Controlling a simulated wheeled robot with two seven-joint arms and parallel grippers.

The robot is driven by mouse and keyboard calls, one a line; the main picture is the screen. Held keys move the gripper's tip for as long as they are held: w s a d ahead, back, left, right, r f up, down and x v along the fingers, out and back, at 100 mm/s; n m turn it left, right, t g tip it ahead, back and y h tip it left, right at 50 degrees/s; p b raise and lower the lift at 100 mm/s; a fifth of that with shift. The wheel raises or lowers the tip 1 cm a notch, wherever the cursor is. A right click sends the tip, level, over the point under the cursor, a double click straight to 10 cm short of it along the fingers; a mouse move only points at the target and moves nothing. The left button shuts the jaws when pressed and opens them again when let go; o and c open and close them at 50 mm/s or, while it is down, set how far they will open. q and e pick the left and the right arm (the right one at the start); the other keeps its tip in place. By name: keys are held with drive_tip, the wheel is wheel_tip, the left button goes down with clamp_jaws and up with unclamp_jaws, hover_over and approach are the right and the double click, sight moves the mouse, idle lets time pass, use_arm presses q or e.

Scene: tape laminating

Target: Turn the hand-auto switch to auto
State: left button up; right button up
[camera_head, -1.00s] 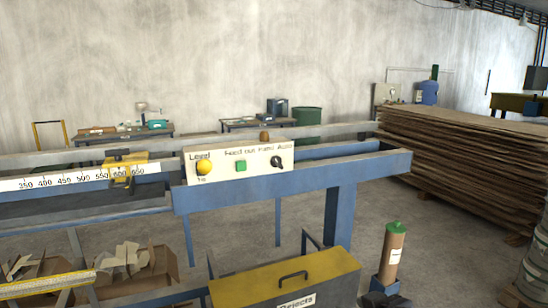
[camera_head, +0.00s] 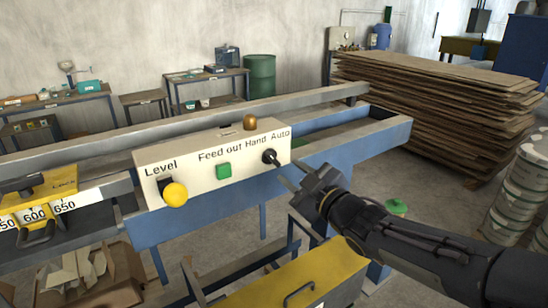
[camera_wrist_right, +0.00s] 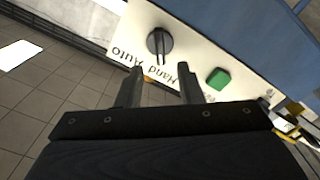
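The hand-auto switch (camera_head: 270,156) is a black knob at the right end of a white control panel (camera_head: 195,180), under the words Hand and Auto. It also shows in the right wrist view (camera_wrist_right: 159,41), where its pointer line lies nearer the word Hand than Auto. My right gripper (camera_head: 290,180) is just in front of the knob, apart from it. In the right wrist view its two fingers (camera_wrist_right: 160,82) are spread with nothing between them, and the knob lies beyond the fingertips. My left gripper is not in view.
A yellow rejects bin (camera_head: 300,280) stands beneath my right arm.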

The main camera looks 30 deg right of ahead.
sight(274, 160)
drive_tip(key=w, duration=0.4)
drive_tip(key=w+p, duration=0.1)
drive_tip(key=w, duration=0.1)
drive_tip(key=shift+w+a, duration=0.1)
drive_tip(key=shift+a, duration=0.15)
drive_tip(key=shift+c, duration=0.3)
clamp_jaws()
